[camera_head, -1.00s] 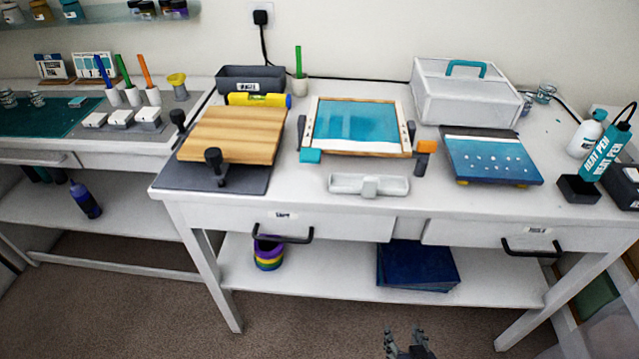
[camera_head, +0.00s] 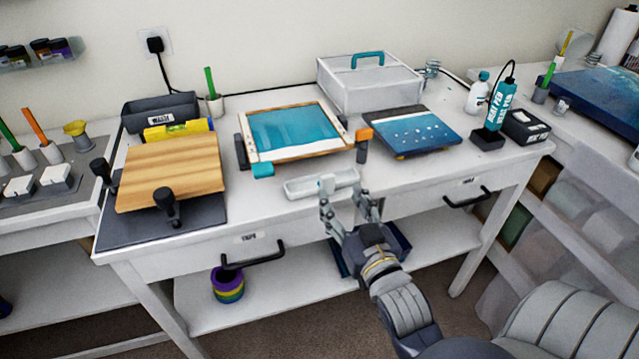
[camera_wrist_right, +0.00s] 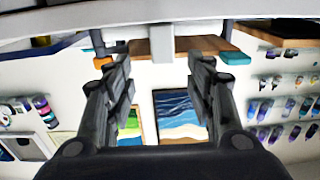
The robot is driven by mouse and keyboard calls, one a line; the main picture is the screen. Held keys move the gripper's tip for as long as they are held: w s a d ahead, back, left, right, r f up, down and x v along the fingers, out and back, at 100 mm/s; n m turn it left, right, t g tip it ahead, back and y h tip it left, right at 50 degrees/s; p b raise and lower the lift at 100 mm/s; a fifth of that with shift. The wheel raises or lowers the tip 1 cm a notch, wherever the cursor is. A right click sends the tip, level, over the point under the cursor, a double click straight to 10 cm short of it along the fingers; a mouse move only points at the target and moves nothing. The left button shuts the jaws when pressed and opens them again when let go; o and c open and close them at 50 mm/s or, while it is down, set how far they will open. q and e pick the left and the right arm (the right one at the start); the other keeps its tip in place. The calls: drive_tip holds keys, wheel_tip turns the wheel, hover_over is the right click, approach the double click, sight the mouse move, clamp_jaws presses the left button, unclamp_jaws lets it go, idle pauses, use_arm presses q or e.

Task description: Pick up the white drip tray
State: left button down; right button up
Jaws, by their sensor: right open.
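The white drip tray (camera_head: 298,190) is a long, shallow tray lying at the front edge of the white workbench, below the teal framed panel. My right gripper (camera_head: 343,190) is open at the tray's front right, its fingers pointing toward it. One fingertip overlaps the tray in the head view, so contact cannot be told. In the right wrist view a pale tab (camera_wrist_right: 162,45), seemingly the tray's grip, shows centrally beyond and between the open fingers (camera_wrist_right: 160,75). The gripper holds nothing. My left gripper is out of view.
Behind the tray lies the teal framed panel (camera_head: 295,135) with an orange clamp (camera_head: 363,134) near its corner. A wooden board (camera_head: 170,172) with black clamps is to the left. A blue dotted panel (camera_head: 413,132) lies right. Drawer handles (camera_head: 467,197) protrude from the bench front.

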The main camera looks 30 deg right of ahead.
sight(329, 181)
drive_tip(key=shift+a+p+x, duration=0.2)
drive_tip(key=shift+p+x, duration=0.45)
drive_tip(key=shift+x, duration=3.3)
drive_tip(key=c, duration=1.2)
